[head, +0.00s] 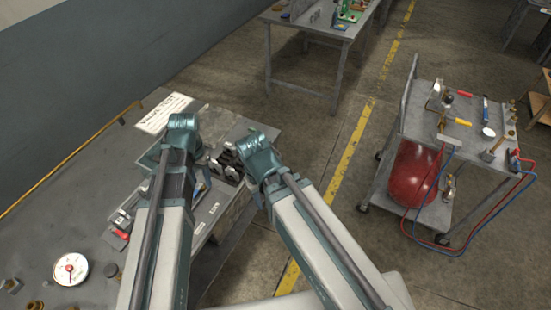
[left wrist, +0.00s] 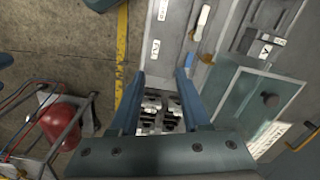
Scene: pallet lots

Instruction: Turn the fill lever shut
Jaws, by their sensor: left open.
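No lever in view can be surely told as the fill lever. My left gripper (head: 217,162) is over the bench's right end, far from the cart.
The grey bench (head: 60,210) carries a round gauge (head: 70,269) and a white sign (head: 164,113). The cart (head: 430,123) holds a red tank (head: 413,172) with red and blue hoses. Another table (head: 310,30) stands behind. Floor between bench and cart is clear.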

